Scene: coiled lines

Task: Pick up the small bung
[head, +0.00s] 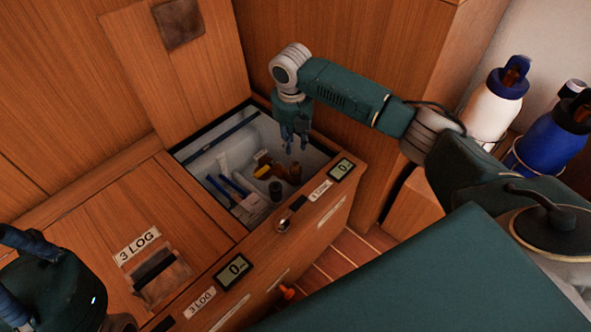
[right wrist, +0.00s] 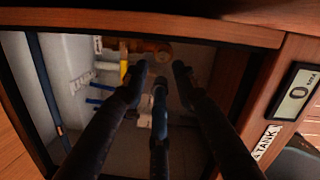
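My right gripper (head: 294,140) hangs fingers down over the open compartment. In the right wrist view its three dark fingers (right wrist: 160,76) are spread with nothing between them. A small dark cylinder (head: 276,190) stands inside the compartment near its front; it may be the small bung, but I cannot be sure. I cannot make it out in the right wrist view, where the fingers cover part of the interior.
The compartment holds a brass fitting with a yellow handle (head: 262,171), blue hoses (head: 232,185) and white fittings (head: 250,205). The compartment's wooden rim (right wrist: 225,32) surrounds the gripper's space. A raised lid (head: 180,70) stands behind. Bottles (head: 495,105) stand in holders at right.

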